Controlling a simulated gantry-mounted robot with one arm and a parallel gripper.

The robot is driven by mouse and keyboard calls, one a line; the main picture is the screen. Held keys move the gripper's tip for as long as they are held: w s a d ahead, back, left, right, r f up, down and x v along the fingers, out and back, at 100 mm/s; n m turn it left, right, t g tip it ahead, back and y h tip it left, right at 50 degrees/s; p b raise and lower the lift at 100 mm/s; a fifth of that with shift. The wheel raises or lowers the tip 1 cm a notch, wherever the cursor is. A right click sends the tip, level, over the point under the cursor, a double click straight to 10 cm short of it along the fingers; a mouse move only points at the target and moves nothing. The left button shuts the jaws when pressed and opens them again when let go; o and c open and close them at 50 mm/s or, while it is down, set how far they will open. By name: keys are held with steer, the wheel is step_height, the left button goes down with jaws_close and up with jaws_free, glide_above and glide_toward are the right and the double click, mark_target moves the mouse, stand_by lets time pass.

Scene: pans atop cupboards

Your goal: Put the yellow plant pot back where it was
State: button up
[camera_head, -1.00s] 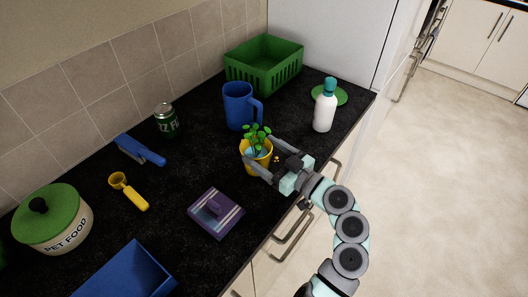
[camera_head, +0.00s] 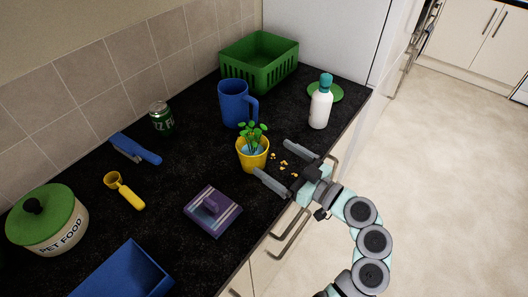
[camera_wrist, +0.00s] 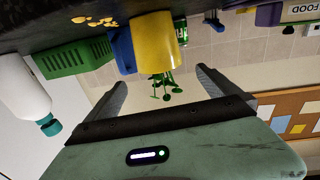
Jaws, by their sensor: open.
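The yellow plant pot (camera_head: 252,154) with a small green plant stands upright on the black counter, in front of the blue jug. It also shows in the wrist view (camera_wrist: 155,42), where the picture is upside down and the pot lies beyond the fingertips. My gripper (camera_head: 276,164) is open and empty, at the counter's front edge to the right of the pot. Its fingers point toward the pot. In the head view the near fingertip is close to the pot's lower side; I cannot tell whether they touch.
Small yellow-orange crumbs (camera_head: 284,165) lie between the pot and my gripper. Bare counter (camera_head: 190,165) lies left of the pot.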

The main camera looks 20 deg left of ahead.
steer(key=v, duration=0.6)
stand_by(0.4)
